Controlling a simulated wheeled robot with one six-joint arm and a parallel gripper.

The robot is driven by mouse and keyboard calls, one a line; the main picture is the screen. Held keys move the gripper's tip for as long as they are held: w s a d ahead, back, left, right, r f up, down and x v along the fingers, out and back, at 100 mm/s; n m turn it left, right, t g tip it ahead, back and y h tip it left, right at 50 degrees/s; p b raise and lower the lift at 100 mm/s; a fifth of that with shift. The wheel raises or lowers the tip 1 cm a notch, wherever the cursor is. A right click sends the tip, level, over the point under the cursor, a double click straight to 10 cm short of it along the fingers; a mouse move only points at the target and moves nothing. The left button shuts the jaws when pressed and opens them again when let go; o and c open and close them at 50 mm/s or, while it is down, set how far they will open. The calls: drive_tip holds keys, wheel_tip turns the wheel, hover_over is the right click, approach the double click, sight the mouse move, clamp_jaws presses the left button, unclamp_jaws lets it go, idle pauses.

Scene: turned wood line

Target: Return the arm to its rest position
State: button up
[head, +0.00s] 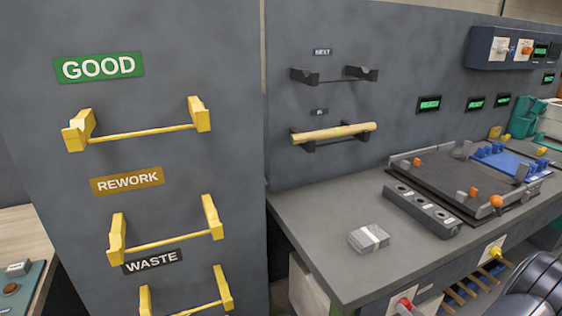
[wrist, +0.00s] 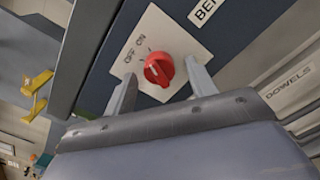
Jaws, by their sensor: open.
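My gripper (wrist: 161,72) is open in the wrist view, its two grey fingers apart with nothing held. A red knob (wrist: 158,69) on a pale plate (wrist: 138,42) marked OFF and ON shows between the fingertips. I cannot tell whether the fingers are touching it or how far off it is. My gripper does not show in the head view; only a dark rounded part of my arm (head: 535,287) shows at the lower right.
Yellow racks marked GOOD (head: 140,134), REWORK (head: 165,242) and WASTE (head: 190,308) stick out at the left. A dowel (head: 334,133) rests on the wall rack marked IN. The bench (head: 320,215) carries a grey block (head: 369,238) and a dark fixture (head: 440,180).

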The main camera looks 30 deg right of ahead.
idle(0.5)
drive_tip(key=s+a+f+n+y+b, duration=0.1)
drive_tip(key=s+f+n+b, duration=0.1)
drive_tip(key=s+n+b, duration=0.6)
drive_tip(key=shift+s+a+f+n+g+y, duration=0.15)
drive_tip(key=shift+s+f+n+g+y, duration=0.2)
drive_tip(key=shift+n, duration=0.75)
idle(1.5)
drive_tip(key=shift+r, duration=0.15)
